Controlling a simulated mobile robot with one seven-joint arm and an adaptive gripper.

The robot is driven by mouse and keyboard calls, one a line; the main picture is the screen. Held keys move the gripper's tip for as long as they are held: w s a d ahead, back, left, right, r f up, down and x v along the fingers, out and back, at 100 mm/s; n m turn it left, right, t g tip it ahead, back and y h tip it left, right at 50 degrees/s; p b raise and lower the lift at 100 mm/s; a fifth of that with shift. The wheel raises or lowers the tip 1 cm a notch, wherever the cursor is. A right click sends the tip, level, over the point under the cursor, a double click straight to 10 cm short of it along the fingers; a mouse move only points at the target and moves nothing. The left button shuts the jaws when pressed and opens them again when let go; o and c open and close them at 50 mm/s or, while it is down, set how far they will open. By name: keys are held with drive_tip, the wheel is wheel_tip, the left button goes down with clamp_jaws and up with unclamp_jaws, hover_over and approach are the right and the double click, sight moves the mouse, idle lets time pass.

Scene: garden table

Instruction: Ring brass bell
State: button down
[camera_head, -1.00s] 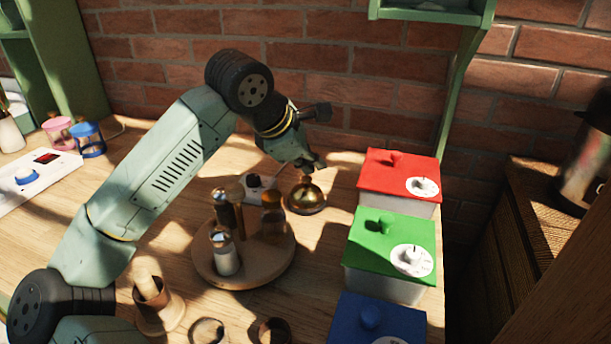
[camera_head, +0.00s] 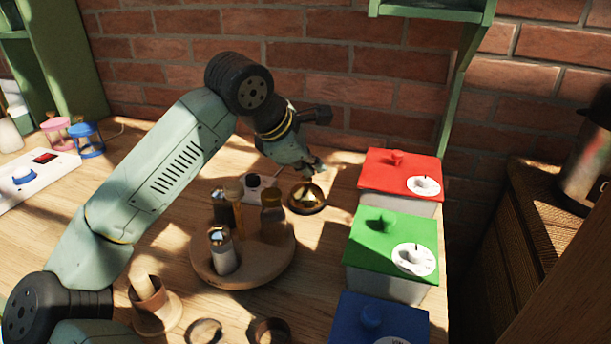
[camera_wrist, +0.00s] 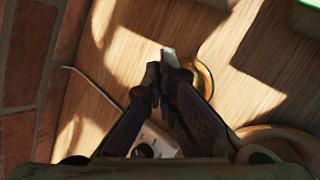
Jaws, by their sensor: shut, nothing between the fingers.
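The brass bell (camera_head: 307,196) stands upright on the table near the back, left of the red box. My gripper (camera_head: 314,168) is shut and empty, with its fingertips right over the bell's top. I cannot tell from the head view whether they touch it. Only part of the gold bell (camera_wrist: 203,77) shows to the right of the fingertips.
A round wooden turntable (camera_head: 205,268) with several bottles stands in front of the bell. Red (camera_head: 385,170), green (camera_head: 372,230) and blue (camera_head: 350,312) lidded boxes line the right edge. A white socket (camera_head: 254,194) sits beside the bell. A brick wall is behind.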

sight(311, 179)
drive_tip(key=shift+f, duration=0.15)
drive_tip(key=shift+r, duration=0.6)
drive_tip(key=shift+r, duration=0.1)
wheel_tip(311, 179, up, 6)
drive_tip(key=p, duration=0.3)
idle(0.4)
idle(0.5)
